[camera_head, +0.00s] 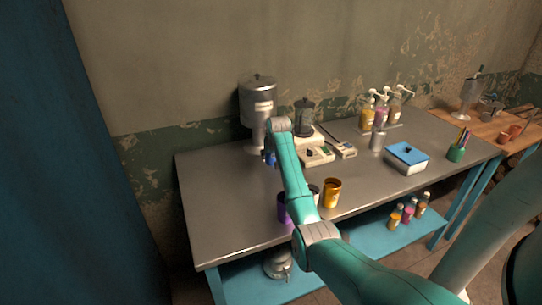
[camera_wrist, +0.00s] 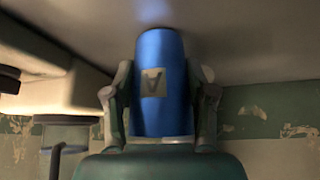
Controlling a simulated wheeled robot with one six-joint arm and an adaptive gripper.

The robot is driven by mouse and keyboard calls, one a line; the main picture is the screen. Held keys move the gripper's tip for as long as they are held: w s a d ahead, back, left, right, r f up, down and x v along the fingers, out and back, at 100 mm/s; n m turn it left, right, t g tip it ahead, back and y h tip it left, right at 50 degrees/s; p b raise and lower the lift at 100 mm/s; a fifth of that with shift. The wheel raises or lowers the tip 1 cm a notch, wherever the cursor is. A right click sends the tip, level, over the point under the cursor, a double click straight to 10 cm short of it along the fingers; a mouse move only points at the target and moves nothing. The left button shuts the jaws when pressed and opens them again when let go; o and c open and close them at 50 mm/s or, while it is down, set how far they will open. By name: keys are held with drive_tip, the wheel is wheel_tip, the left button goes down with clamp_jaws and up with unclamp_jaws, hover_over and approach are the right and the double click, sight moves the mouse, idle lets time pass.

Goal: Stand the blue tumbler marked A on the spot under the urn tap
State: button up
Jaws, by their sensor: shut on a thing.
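The blue tumbler (camera_wrist: 161,70) carries a grey label with an A, which appears upside down in the wrist view. My gripper (camera_wrist: 162,98) is shut on it, with one finger on each side. In the head view a small part of the blue tumbler (camera_head: 270,158) shows beside my arm, just in front of and below the metal urn (camera_head: 258,100). The urn's tap and the spot under it are hidden by my arm. A grey tabletop lies close to the tumbler's end in the wrist view; I cannot tell whether they touch.
A grinder-like device (camera_head: 305,118) and a scale (camera_head: 317,155) stand right of the urn. A purple cup (camera_head: 283,208) and an orange cup (camera_head: 332,192) stand near the front edge. A blue-topped box (camera_head: 407,157) is further right. The left part of the metal table (camera_head: 215,205) is clear.

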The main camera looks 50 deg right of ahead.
drive_tip(key=shift+f, duration=0.25)
drive_tip(key=o, duration=1.2)
drive_tip(key=shift+r, duration=0.2)
drive_tip(key=shift+v, duration=5.95)
